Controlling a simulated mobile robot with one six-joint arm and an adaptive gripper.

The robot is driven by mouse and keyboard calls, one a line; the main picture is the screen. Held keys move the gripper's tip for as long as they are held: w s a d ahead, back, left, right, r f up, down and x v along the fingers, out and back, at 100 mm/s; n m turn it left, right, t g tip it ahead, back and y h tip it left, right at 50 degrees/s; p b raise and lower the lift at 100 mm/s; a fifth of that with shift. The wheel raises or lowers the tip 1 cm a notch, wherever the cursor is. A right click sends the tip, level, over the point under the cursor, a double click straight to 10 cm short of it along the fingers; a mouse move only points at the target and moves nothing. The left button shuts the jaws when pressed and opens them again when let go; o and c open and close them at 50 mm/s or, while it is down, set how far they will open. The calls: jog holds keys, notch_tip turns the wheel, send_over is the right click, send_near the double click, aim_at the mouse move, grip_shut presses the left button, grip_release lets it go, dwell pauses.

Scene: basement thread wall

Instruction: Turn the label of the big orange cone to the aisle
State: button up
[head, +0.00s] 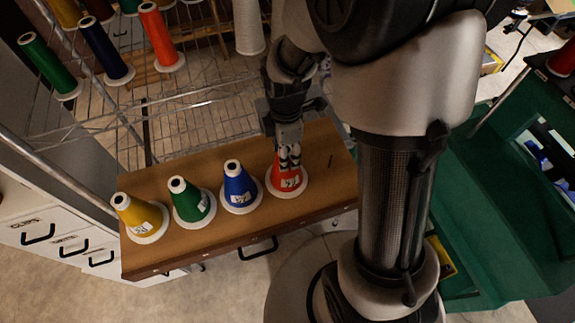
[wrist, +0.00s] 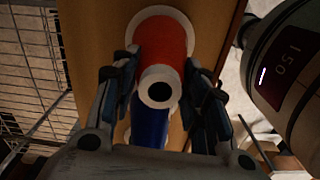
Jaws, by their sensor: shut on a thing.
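The orange-red cone (head: 281,185) stands upright on its white base ring at the right end of a row on the brown board. My gripper (head: 289,155) comes down from above and is shut on the cone's upper part. In the wrist view, the orange cone (wrist: 165,35) lies between the fingers of my gripper (wrist: 160,88), with its white-rimmed top hole toward the camera. The label does not show in the wrist view.
Blue (head: 240,187), green (head: 189,201) and yellow (head: 138,216) cones stand in a row to the left, labels showing. A wire rack (head: 190,100) with thread spools stands behind. A green bench (head: 510,200) is at the right. Board space right of the orange cone is clear.

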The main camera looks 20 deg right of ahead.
jog(key=shift+f, duration=0.2)
dwell(0.5)
jog(key=o, duration=1.1)
notch_tip(320, 180, up, 12)
jog(key=shift+r, duration=0.1)
jog(key=s+f+m+t+b, duration=0.1)
jog(key=s+f+m+b, duration=0.1)
jog(key=s+m+b, duration=0.3)
jog(key=s+f+m+t+b, duration=0.2)
jog(key=s+m+b, duration=0.3)
jog(key=m, duration=0.1)
jog(key=s+f+m+t+b, duration=0.1)
jog(key=s+f+m+b, duration=0.2)
jog(key=s+m+b, duration=0.2)
jog(key=shift+m+t, duration=0.3)
jog(key=shift+m, duration=0.2)
